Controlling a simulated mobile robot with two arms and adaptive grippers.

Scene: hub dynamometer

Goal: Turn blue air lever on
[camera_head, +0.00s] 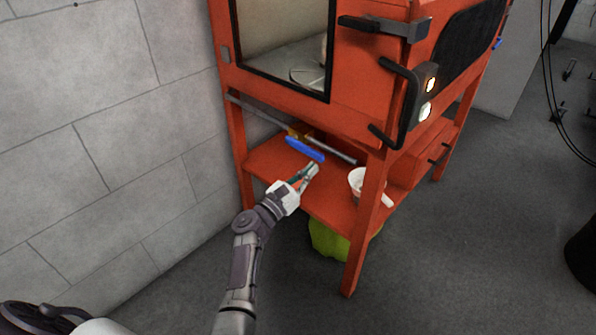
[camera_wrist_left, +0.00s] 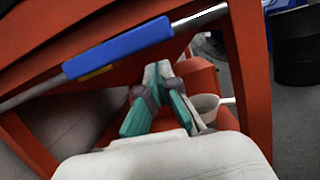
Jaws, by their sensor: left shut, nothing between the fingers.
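The blue air lever (camera_head: 304,149) sits on a grey pipe (camera_head: 331,151) under the cabinet of the orange machine. In the left wrist view the blue lever (camera_wrist_left: 118,46) lies along the pipe (camera_wrist_left: 200,15), with a bit of yellow under it. My left gripper (camera_head: 313,169) is shut and empty, just below and in front of the lever. In the left wrist view its fingertips (camera_wrist_left: 158,70) are close together, below the lever and apart from it. My right gripper is not in view.
The orange lower shelf (camera_head: 268,160) holds a white cup (camera_head: 357,180) to the right of my gripper. A yellow-green object (camera_head: 327,240) is under the shelf. A block wall (camera_head: 110,130) is at the left.

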